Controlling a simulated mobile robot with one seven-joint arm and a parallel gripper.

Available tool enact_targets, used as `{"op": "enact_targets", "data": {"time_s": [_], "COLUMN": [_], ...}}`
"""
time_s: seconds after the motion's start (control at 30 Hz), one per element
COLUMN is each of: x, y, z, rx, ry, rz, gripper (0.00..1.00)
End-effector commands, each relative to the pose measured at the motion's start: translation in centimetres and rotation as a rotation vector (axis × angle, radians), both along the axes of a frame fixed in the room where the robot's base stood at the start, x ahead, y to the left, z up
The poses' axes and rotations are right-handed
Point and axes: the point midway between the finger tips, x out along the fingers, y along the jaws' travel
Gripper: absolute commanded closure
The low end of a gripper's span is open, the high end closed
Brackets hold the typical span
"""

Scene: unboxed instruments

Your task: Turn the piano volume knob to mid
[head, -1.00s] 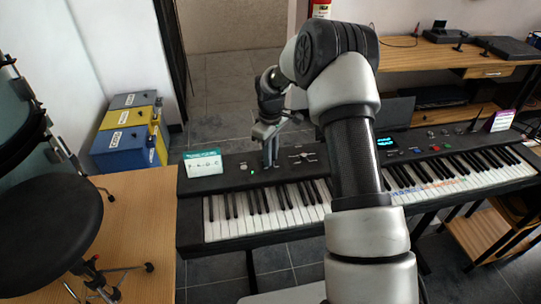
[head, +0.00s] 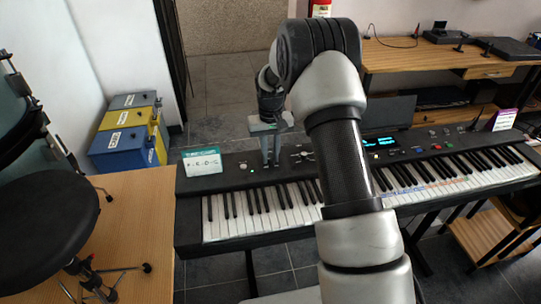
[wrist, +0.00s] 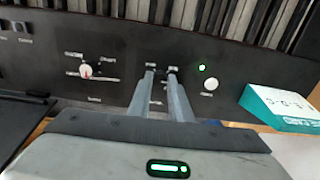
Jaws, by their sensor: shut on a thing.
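My gripper (head: 270,163) points down at the left part of the piano's (head: 222,178) black control panel. In the wrist view my fingers (wrist: 161,74) are close together and shut on a small control there, which I take to be the volume knob. The fingers hide most of it, so its pointer cannot be read. Tiny labels beside and below it are unreadable. A separate white round knob with a red mark (wrist: 86,71) sits to the left in the wrist view, apart from the fingers, with labels around it.
A white button (wrist: 210,85) and a green light (wrist: 201,68) are right of the fingers in the wrist view. A black stool (head: 42,222) and stacked cases (head: 125,146) are at left; a wooden desk (head: 440,58) stands behind.

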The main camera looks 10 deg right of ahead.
Motion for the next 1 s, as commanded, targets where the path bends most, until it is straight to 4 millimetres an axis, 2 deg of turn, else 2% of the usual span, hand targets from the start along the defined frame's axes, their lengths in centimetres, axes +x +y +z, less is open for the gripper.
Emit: {"op": "enact_targets", "data": {"time_s": [1.0], "x": [0.07], "y": [0.02], "z": [0.15], "rx": [-0.001], "ry": [-0.002], "rz": [-0.965], "gripper": [1.0]}}
